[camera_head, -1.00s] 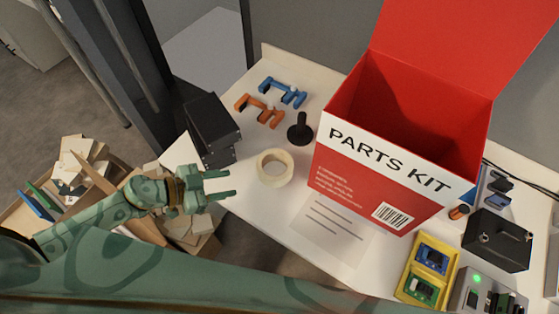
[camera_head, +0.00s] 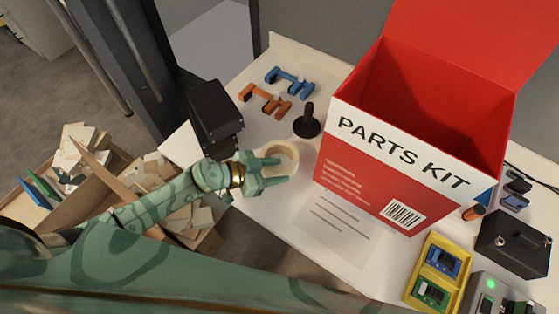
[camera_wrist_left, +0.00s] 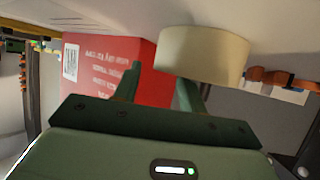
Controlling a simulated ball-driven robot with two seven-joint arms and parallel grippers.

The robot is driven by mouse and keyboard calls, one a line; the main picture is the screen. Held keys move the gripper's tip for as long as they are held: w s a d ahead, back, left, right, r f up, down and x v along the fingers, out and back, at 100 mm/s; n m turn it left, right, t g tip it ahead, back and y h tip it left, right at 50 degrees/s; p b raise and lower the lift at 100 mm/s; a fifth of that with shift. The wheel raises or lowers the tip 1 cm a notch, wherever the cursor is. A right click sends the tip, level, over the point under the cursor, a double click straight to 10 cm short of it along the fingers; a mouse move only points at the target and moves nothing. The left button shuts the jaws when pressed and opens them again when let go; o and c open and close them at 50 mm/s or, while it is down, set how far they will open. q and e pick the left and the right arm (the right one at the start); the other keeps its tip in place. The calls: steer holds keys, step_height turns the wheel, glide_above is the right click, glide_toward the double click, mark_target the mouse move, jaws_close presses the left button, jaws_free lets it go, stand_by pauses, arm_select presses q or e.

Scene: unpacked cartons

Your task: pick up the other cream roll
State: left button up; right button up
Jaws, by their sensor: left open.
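A cream roll (camera_head: 293,158) stands on the white table, left of the red box; it shows large in the left wrist view (camera_wrist_left: 205,54). My left gripper (camera_head: 281,170) is open at the roll's near side, its fingers overlapping the roll in the head view. In the left wrist view the fingers (camera_wrist_left: 158,78) are apart, and one tip is close to the roll's edge. I cannot tell whether it touches. Nothing shows held between the fingers. Only one cream roll is in view. My right gripper is not in view.
The open red PARTS KIT box (camera_head: 375,185) stands right of the roll. A black stand (camera_head: 307,123), orange clamp (camera_head: 262,100), blue clamp (camera_head: 290,82) and black boxes (camera_head: 214,118) are behind and left. A printed sheet (camera_head: 338,230) lies in front.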

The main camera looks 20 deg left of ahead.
arm_select(q)
steer(key=shift+x, duration=0.9)
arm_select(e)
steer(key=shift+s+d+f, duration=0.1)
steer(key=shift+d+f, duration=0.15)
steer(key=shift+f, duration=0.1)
arm_select(q)
steer(key=shift+s, duration=0.1)
jaws_close()
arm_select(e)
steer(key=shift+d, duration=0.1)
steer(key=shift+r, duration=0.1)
